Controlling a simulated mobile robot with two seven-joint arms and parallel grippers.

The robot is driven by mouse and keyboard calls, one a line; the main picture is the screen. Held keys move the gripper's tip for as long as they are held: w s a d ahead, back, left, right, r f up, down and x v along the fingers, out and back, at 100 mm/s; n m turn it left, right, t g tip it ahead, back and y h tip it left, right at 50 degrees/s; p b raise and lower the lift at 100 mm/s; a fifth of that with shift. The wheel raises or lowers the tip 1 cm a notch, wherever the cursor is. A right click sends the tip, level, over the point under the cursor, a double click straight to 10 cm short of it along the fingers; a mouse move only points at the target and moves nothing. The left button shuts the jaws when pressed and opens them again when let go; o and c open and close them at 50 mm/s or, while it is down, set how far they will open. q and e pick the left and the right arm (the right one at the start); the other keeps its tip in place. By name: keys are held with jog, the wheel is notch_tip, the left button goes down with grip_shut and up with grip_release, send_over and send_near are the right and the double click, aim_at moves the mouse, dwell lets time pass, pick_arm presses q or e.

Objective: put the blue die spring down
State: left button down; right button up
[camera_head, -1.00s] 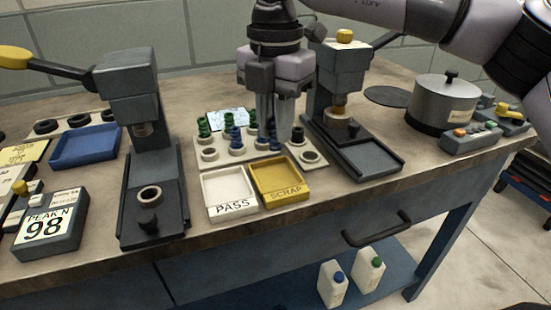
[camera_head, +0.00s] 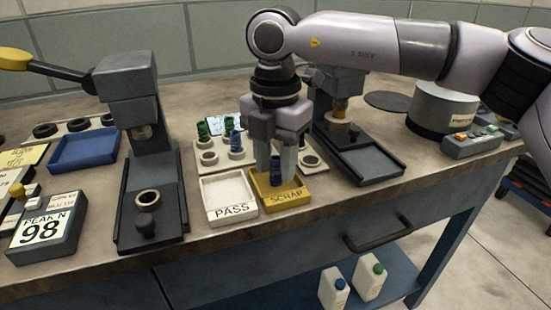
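My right gripper (camera_head: 276,170) points down over the yellow SCRAP tray (camera_head: 300,198). A blue die spring (camera_head: 276,176) stands upright between its fingers, which look closed on it. The spring's lower end is inside the SCRAP tray, at or just above its floor; I cannot tell whether it touches. The white PASS tray (camera_head: 227,190) beside it on the left is empty. My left gripper is not in view.
A pale rack (camera_head: 210,168) behind the trays holds green and blue springs, partly hidden by my gripper. A spring press (camera_head: 148,190) stands left, another (camera_head: 365,160) right. A scale display (camera_head: 45,232) and blue tray (camera_head: 85,148) are further left.

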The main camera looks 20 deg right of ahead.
aim_at(276, 159)
jog(key=shift+r, duration=0.15)
jog(key=shift+r+p, duration=0.2)
jog(key=shift+p, duration=0.1)
notch_tip(276, 159, up, 12)
jog(key=p, duration=0.1)
jog(key=shift+f, duration=0.15)
dwell(0.4)
